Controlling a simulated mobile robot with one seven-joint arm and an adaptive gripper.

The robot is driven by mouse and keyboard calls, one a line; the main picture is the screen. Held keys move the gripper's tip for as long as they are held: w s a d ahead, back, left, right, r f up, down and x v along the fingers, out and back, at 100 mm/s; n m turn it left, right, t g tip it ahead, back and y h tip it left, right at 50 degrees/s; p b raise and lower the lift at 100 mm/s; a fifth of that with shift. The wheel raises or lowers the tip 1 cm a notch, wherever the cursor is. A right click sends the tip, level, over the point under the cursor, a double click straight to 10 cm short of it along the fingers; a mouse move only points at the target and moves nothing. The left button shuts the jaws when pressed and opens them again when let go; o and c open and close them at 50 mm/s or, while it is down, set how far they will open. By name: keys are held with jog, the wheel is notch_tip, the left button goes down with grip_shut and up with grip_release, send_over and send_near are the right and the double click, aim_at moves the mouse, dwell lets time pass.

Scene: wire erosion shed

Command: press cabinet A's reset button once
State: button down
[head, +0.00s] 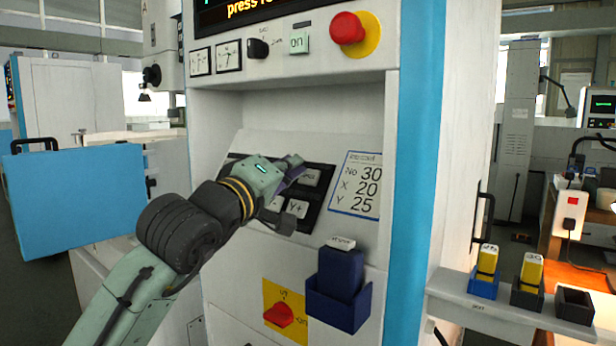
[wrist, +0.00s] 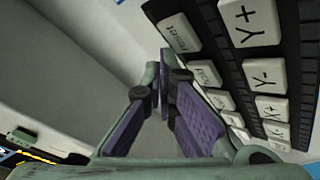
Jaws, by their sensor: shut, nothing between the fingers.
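The reset button is a white key lettered "reset" (wrist: 180,32), in the wrist view at the end of a row with the "hold" key (wrist: 206,74). In the head view the white key at the top right of the dark keypad (head: 325,190), above Y+ (head: 297,208), matches its place (head: 311,177); its lettering is partly hidden. My gripper (head: 294,163) is shut and empty in front of the keypad. In the wrist view its fingertips (wrist: 163,72) lie beside the reset and hold keys. I cannot tell whether they touch.
A red emergency knob (head: 347,28) sits above the recess, and a printed card (head: 357,186) right of the keypad. Below are a blue holder (head: 338,300) with a block and a red rotary switch (head: 279,315). A shelf (head: 490,314) with small bins juts out at right.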

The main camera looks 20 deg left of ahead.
jog(key=shift+w+f, duration=0.1)
jog(key=shift+w+d+f, duration=0.15)
jog(key=shift+w, duration=0.05)
jog(key=shift+w+d+f, duration=0.1)
jog(key=shift+w+f, duration=0.15)
jog(key=shift+w, duration=0.05)
dwell(0.7)
dwell(0.4)
jog(key=shift+s+a+r, duration=0.2)
jog(key=shift+s+r, duration=0.3)
jog(key=shift+s, duration=0.1)
jog(key=s+r+p, duration=0.1)
jog(key=s, duration=0.1)
jog(key=s+a+r+p, duration=0.1)
jog(key=r, duration=0.1)
jog(key=shift+s+a+p, duration=0.2)
jog(key=shift+s+p, duration=0.1)
jog(key=shift+s, duration=0.1)
dwell(0.4)
